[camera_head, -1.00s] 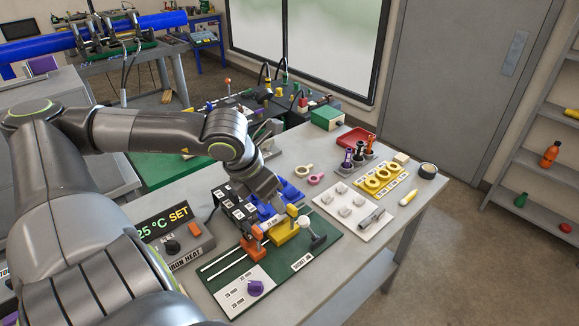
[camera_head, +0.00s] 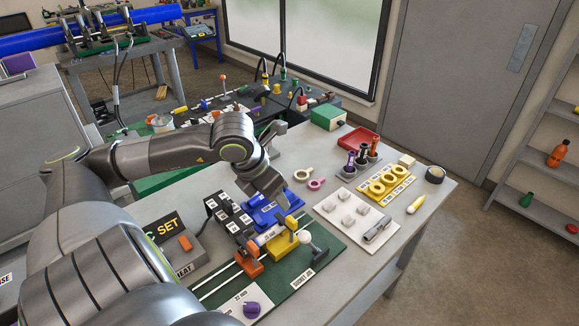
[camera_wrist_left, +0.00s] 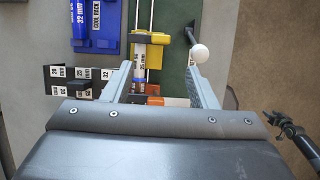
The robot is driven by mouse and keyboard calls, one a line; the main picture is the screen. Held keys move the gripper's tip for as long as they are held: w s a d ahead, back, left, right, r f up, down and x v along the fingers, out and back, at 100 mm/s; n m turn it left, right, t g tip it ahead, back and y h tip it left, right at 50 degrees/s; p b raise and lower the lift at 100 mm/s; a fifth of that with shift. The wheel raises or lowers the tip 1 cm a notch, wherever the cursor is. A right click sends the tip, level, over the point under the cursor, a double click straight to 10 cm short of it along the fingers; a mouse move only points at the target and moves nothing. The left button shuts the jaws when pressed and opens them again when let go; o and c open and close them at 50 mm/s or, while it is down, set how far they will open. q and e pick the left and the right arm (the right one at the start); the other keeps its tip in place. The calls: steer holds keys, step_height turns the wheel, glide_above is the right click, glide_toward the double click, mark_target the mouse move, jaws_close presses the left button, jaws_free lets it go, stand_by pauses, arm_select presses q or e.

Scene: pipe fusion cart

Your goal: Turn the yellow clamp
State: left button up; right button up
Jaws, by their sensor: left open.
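The yellow clamp (camera_head: 278,246) sits on the green board (camera_head: 323,250) in the head view, with an upright yellow piece on it. In the left wrist view the yellow clamp (camera_wrist_left: 165,38) is around a white labelled pipe (camera_wrist_left: 139,58). A lever with a white ball knob (camera_head: 305,237) stands beside the clamp; the knob (camera_wrist_left: 199,54) shows in the wrist view too.
Orange blocks (camera_head: 252,268) and a black labelled rack (camera_head: 222,211) stand left of the clamp. A blue cool rack (camera_head: 262,212) is behind it. A heater box (camera_head: 187,250) is at left, and a white tray (camera_head: 342,232) with fittings at right. A purple knob (camera_head: 251,309) is in front.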

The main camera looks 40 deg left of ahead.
mark_target(290, 220)
arm_select(q)
steer(key=x, duration=1.1)
steer(key=shift+d+f+p, duration=0.1)
steer(key=shift+f+p, duration=0.15)
steer(key=shift+p, duration=0.05)
steer(key=shift+w+f, duration=0.25)
steer(key=shift+f, duration=0.4)
arm_select(e)
steer(key=shift+s+d+r, duration=0.35)
steer(key=shift+s+d, duration=0.1)
steer(key=shift+s, duration=0.05)
